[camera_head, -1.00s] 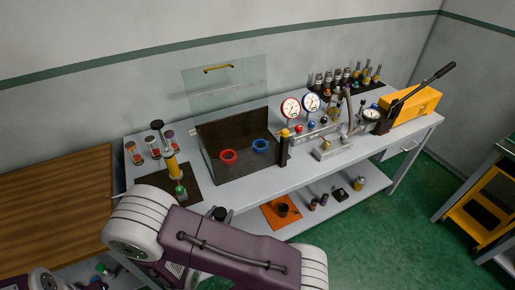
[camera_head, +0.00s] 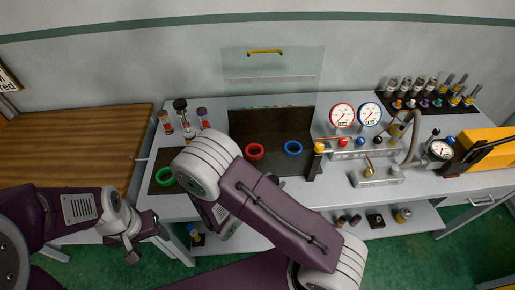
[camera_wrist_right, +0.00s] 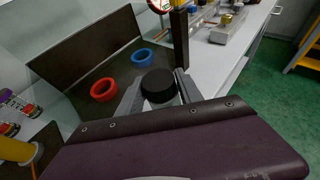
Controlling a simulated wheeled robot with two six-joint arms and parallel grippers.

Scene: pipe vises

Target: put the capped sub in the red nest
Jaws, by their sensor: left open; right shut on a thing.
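The capped sub (camera_wrist_right: 158,86) shows its round black cap between the fingers of my right gripper (camera_wrist_right: 158,98) in the right wrist view. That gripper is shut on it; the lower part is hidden. The red nest (camera_wrist_right: 104,90) is an empty-looking ring on a dark tray, left of the held sub in that view. It also shows in the head view (camera_head: 255,152), just right of my right arm's elbow. My right gripper is hidden behind my arm in the head view. My left gripper (camera_head: 131,254) is open and empty at the lower left, away from the bench.
A blue ring (camera_head: 293,149) sits beside the red one, with a raised clear guard (camera_head: 275,75) behind. A green ring (camera_head: 163,177) is on a mat at left. A dark post (camera_head: 314,163) and gauges (camera_head: 342,116) stand right. A wooden table (camera_head: 60,150) is at left.

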